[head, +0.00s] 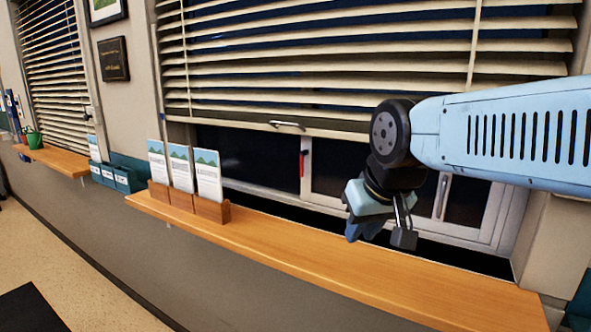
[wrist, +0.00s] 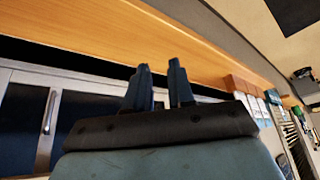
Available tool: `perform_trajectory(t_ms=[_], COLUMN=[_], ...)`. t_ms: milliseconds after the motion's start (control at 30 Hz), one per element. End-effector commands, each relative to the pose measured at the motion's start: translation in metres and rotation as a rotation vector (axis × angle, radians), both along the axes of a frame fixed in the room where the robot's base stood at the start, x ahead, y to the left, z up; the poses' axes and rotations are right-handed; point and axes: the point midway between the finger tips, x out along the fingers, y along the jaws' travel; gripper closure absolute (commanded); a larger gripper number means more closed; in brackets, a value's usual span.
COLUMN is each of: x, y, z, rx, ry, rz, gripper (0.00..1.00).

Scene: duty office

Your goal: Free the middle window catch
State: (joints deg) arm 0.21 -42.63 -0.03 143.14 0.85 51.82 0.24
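The window (head: 250,158) stands behind the wooden sill, with its lower panes showing below a half-raised blind. A small red catch (head: 302,165) with a dark top sits upright on the white frame between panes, left of my gripper. My gripper (head: 353,236) hangs in front of the window, right of and lower than the red catch and apart from it. In the wrist view, the two dark fingers of my gripper (wrist: 160,72) stand apart with nothing between them. The red catch does not show in the wrist view.
A silver handle (head: 443,195) is on the right pane; it also shows in the wrist view (wrist: 49,110). The blind (head: 330,70) ends in a bottom rail with a metal pull (head: 287,126). Brochure holders (head: 182,198) stand on the sill's left; the sill (head: 330,255) is otherwise clear.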

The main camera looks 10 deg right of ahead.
Motion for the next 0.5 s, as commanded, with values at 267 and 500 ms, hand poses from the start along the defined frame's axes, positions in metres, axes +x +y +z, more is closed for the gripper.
perform_trajectory(t_ms=[267,500], x=[0.014,0.038], y=[0.018,0.04], z=[-0.021,-0.035], rx=[0.251,0.582], ry=[0.153,0.33], rz=[-0.171,-0.404], gripper=[1.0,1.0])
